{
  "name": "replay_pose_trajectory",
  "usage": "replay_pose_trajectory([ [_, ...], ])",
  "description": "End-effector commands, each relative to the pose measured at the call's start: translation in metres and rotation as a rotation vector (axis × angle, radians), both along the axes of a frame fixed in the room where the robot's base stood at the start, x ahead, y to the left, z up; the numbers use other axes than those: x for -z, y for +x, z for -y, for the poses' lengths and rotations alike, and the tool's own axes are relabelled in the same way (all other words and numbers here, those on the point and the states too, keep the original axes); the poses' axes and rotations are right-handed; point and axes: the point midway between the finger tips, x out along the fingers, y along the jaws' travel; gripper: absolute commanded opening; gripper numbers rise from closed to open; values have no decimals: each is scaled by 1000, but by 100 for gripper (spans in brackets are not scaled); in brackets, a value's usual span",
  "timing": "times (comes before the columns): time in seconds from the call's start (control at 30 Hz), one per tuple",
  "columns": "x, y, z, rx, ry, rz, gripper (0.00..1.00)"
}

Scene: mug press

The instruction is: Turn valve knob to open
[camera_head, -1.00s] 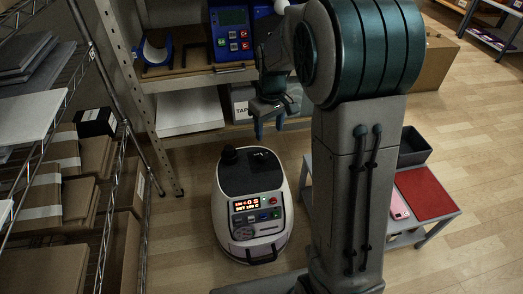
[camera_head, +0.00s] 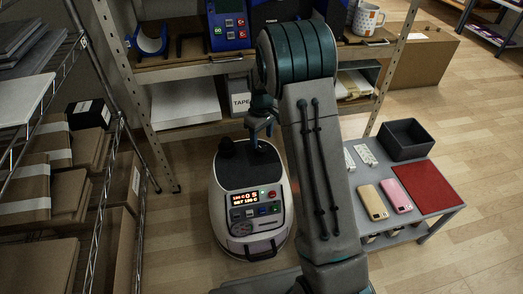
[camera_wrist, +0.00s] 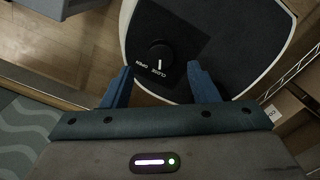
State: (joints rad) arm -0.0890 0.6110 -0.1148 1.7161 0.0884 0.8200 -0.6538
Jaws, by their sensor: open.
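The valve knob (camera_wrist: 160,55) is a round black knob with a white mark, on the dark top panel of a white machine (camera_head: 248,223). The words CLOSE and OPEN are printed beside it in the wrist view, and the mark points toward the lettering, nearer CLOSE. In the head view the knob (camera_head: 227,147) stands at the back left of the machine's top. My gripper (camera_wrist: 160,84) is open, with blue fingers apart and nothing between them. It also shows in the head view (camera_head: 262,130), above the machine's top, to the right of the knob and not touching it.
A shelf (camera_head: 190,73) with a blue device (camera_head: 229,24) and a mug (camera_head: 368,20) stands behind. A low table at right holds phones (camera_head: 396,194), a dark bin (camera_head: 405,139) and a red mat (camera_head: 429,185). A wire rack with cartons (camera_head: 90,150) is at left.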

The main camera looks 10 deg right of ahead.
Motion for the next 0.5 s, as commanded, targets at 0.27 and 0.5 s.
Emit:
replay_pose_trajectory([
  [0.27,44,0,-1,-1,0,0,54],
  [0.5,50,0,0,-1,0,1,54],
])
